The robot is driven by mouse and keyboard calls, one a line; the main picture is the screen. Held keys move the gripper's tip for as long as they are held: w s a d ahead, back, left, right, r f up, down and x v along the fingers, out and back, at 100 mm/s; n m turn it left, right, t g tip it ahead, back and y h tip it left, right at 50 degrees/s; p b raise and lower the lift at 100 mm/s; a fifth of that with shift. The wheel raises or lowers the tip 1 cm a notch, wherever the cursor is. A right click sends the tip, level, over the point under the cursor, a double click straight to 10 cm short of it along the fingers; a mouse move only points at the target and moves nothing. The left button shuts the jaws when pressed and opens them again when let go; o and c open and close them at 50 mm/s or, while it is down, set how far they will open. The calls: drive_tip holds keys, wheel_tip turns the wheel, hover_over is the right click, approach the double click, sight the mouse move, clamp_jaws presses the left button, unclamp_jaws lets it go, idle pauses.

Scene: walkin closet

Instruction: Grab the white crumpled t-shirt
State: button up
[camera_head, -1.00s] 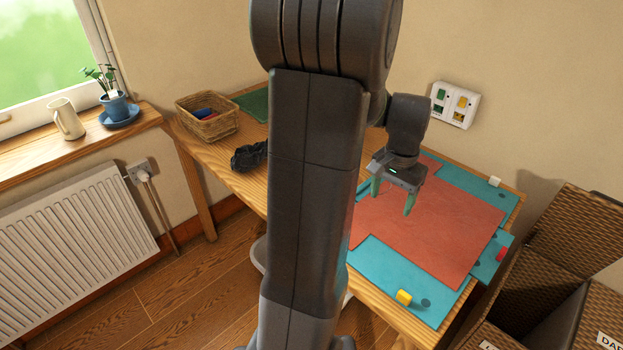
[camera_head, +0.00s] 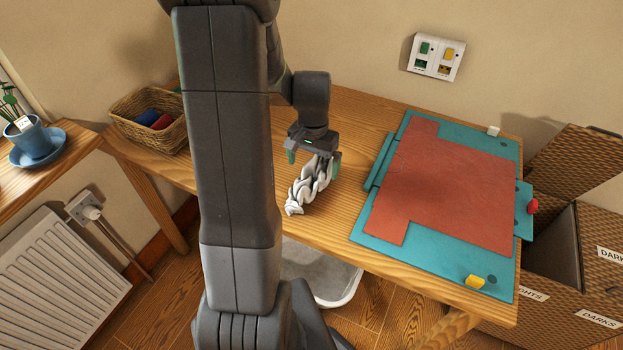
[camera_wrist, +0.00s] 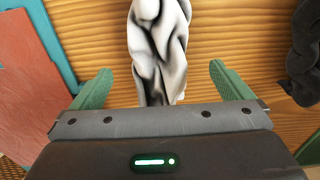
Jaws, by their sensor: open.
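A white crumpled t-shirt (camera_head: 311,184) lies bunched on the wooden table in the head view, left of the teal and red board. In the wrist view the t-shirt (camera_wrist: 158,48) shows as a twisted white bundle with dark folds, in line with the gap between the fingers. My gripper (camera_head: 314,160) is open, with its green fingers over the far end of the t-shirt. In the wrist view my gripper (camera_wrist: 155,85) has one green finger on each side of the cloth, with space between finger and cloth. Whether the fingertips reach the table is unclear.
A teal board with a red sheet (camera_head: 455,190) covers the table's right part. A dark crumpled cloth (camera_wrist: 305,50) lies to the right in the wrist view. A wicker basket (camera_head: 125,106) stands at the back left. A pale tray (camera_head: 340,290) is on the floor below.

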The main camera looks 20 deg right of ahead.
drive_tip(key=shift+s+a+f, duration=0.1)
drive_tip(key=shift+a+f, duration=0.05)
drive_tip(key=shift+f, duration=1.25)
drive_tip(key=shift+s+a+f, duration=0.1)
drive_tip(key=shift+a+f, duration=0.05)
drive_tip(key=shift+f, duration=1.25)
drive_tip(key=c, duration=1.1)
drive_tip(key=shift+c, duration=0.2)
drive_tip(key=shift+r, duration=0.15)
